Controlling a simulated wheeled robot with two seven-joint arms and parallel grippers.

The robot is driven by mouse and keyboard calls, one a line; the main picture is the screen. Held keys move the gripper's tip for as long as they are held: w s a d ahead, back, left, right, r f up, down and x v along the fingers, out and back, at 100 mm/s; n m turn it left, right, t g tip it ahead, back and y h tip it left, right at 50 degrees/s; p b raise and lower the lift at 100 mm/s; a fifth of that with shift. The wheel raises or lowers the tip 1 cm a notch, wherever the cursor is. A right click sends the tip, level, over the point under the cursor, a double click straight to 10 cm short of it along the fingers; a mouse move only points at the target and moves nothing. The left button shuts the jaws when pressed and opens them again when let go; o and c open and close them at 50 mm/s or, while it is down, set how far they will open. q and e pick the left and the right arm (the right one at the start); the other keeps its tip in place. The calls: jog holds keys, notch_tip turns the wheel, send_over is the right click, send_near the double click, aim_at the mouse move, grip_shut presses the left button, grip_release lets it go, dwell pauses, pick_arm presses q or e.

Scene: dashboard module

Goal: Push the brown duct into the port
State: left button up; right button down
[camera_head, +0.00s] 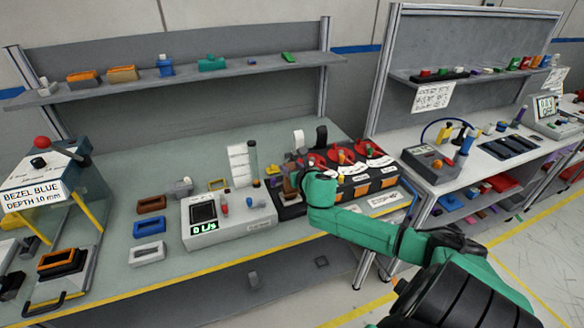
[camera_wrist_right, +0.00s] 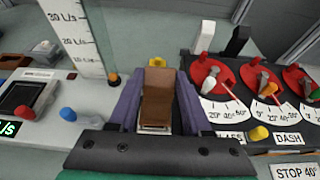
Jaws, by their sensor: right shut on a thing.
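The brown duct (camera_wrist_right: 157,92) stands between the two purple fingers of my right gripper (camera_wrist_right: 158,80), seen in the right wrist view. The gripper is shut on it. In the head view my right gripper (camera_head: 303,182) is at the left end of the dark dashboard module (camera_head: 290,212), with the green wrist covering part of it. A pale edge (camera_wrist_right: 153,130) shows at the near end of the duct. I cannot make out the port or whether the duct is in it. My left gripper is not in view.
A white meter box (camera_head: 228,219) reading about 0 L/s stands just left of the gripper. Red dials (camera_wrist_right: 206,74) with levers lie to its right. A clear measuring tube (camera_head: 253,160) and white scale card (camera_wrist_right: 72,35) stand behind. Loose frames, including a brown one (camera_head: 151,204), lie further left.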

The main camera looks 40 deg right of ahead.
jog(key=shift+f+b, duration=0.75)
jog(key=shift+f, duration=0.45)
jog(key=shift+c, duration=1.3)
grip_release()
jog(key=shift+s, duration=0.1)
jog(key=p+v, duration=0.1)
jog(key=v, duration=1.3)
jog(key=shift+s+p, duration=0.2)
jog(key=shift+p, duration=0.1)
jog(key=shift+a, duration=0.1)
jog(key=shift+r, duration=0.1)
